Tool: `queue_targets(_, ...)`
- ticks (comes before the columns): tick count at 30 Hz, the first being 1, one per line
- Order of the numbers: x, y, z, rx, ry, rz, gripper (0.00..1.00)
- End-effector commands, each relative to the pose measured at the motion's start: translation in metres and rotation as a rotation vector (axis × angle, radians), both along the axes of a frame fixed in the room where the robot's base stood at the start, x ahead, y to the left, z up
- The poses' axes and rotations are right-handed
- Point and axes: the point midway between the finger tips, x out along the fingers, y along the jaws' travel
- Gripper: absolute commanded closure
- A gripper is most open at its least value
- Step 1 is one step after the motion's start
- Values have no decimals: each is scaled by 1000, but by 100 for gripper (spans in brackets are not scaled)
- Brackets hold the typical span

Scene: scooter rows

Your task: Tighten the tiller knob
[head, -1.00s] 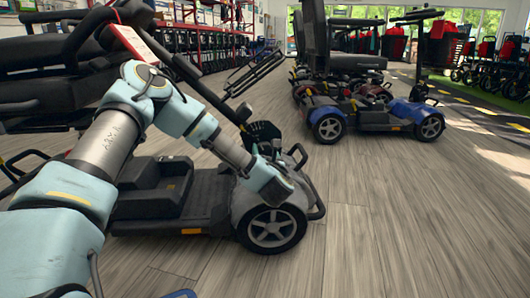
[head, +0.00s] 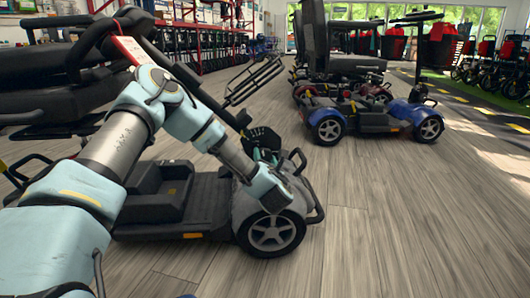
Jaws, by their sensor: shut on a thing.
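The nearest scooter is grey and black, and its black tiller (head: 188,78) leans up to the left. A small round grey part (head: 243,116), which looks like the tiller knob, sits low on the tiller. My arm reaches over the scooter's deck, and its pale blue wrist (head: 268,188) is above the front wheel. My dark gripper (head: 256,132) seems to point up and left from the wrist and is shut at the knob. The fingertips are small and dark against the tiller, so the exact contact is hard to see.
The scooter's front wheel (head: 271,232) and black front bumper (head: 313,192) are close to my wrist. A blue scooter (head: 370,118) stands farther back on the right. The wooden floor (head: 420,220) at the right front is clear. Red shelving (head: 197,40) lines the back.

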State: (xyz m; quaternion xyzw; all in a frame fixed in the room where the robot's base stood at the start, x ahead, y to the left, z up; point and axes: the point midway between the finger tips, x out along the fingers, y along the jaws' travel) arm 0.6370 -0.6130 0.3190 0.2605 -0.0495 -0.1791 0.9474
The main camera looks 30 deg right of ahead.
Motion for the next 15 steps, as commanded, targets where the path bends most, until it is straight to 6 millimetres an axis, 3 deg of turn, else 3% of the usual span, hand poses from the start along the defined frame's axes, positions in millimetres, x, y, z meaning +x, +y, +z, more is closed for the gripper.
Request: queue_targets(15, -2, -2, 2, 459, -178, -3, 88)
